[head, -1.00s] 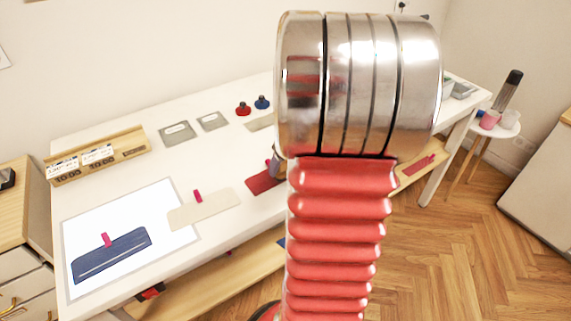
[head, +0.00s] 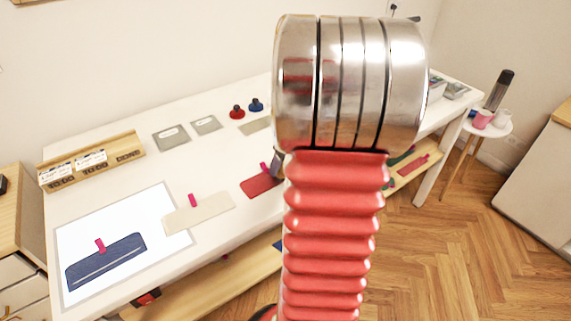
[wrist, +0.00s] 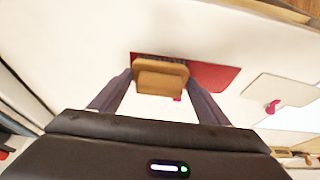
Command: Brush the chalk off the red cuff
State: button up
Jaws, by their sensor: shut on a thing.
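The red cuff (head: 260,185) lies flat on the white table with a pink tab at its upper edge. My arm covers its right part in the head view. In the wrist view, the cuff (wrist: 214,76) runs behind and to the right of my gripper (wrist: 160,84). My gripper is shut on a tan wooden block, seemingly the brush (wrist: 160,76), held over the cuff's left part there. The brush's underside is hidden, so I cannot tell whether it touches the cloth. I cannot make out chalk on the cuff.
A beige piece (head: 205,213) with a pink tab lies left of the red cuff. A blue piece (head: 108,262) with a pale line lies on a white mat (head: 166,200). A wooden rack (head: 92,160), two grey plates and red and blue knobbed items stand along the back.

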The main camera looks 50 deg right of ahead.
jog(key=shift+s+d, duration=0.15)
jog(key=shift+d, duration=0.3)
jog(key=shift+d, duration=0.1)
jog(key=shift+s+d, duration=0.15)
jog(key=shift+d, duration=0.5)
jog(key=shift+a, duration=0.1)
jog(key=shift+a, duration=0.7)
jog(key=shift+w+a, duration=0.4)
jog(key=shift+a, duration=0.25)
jog(key=shift+a, duration=0.15)
